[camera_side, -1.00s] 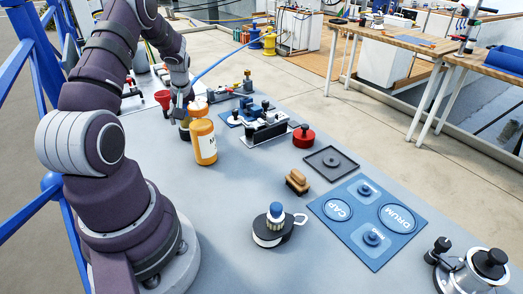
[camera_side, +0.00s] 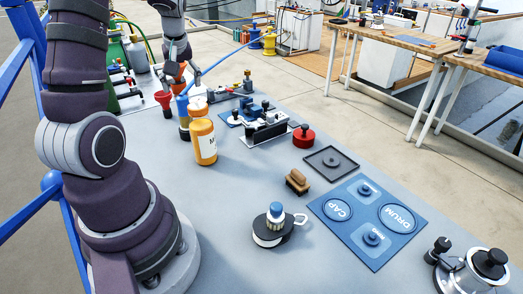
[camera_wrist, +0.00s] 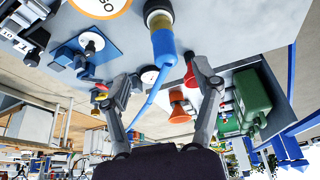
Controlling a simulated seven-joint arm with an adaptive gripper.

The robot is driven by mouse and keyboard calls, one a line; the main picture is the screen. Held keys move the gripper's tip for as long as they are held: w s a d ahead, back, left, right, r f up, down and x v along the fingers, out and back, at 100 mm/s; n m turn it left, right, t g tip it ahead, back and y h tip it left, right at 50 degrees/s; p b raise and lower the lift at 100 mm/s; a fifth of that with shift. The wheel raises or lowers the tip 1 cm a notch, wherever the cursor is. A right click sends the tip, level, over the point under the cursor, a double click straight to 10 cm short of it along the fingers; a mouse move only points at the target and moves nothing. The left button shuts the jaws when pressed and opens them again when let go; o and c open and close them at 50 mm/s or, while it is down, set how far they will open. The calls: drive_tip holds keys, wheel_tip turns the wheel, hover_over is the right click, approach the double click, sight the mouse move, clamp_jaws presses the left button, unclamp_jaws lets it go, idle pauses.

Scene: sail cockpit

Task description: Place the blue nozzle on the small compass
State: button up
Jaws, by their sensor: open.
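The blue nozzle (camera_side: 183,106) stands about upright at the far left of the table, beside the orange bottles, with a dark lower end. In the wrist view the nozzle (camera_wrist: 164,46) has a brass-coloured band and a black round end, and a thin blue hose bends from it. Whether that dark end is its own or something under it, I cannot tell. My gripper (camera_side: 182,84) is just above the nozzle. In the wrist view my gripper (camera_wrist: 160,82) has its fingers wide apart, with nothing clamped between them.
Two orange bottles (camera_side: 204,142) stand close right of the nozzle. A red funnel (camera_side: 163,103) is close left. A black-and-metal device (camera_side: 265,130) and a red round pot (camera_side: 303,136) lie farther right. The blue mat (camera_side: 352,246) is near the front.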

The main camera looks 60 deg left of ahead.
drive_tip(key=w+d+r+m+t+h, duration=0.1)
drive_tip(key=d+r+m+t, duration=0.3)
drive_tip(key=d, duration=0.6)
drive_tip(key=w+d+r+m+h, duration=0.1)
drive_tip(key=d+r+m+h, duration=0.1)
drive_tip(key=d+m, duration=0.55)
drive_tip(key=s+d+m+h, duration=0.1)
drive_tip(key=s+d+m, duration=0.3)
drive_tip(key=d, duration=0.5)
drive_tip(key=shift+f+t+h, duration=0.3)
drive_tip(key=shift+t, duration=0.1)
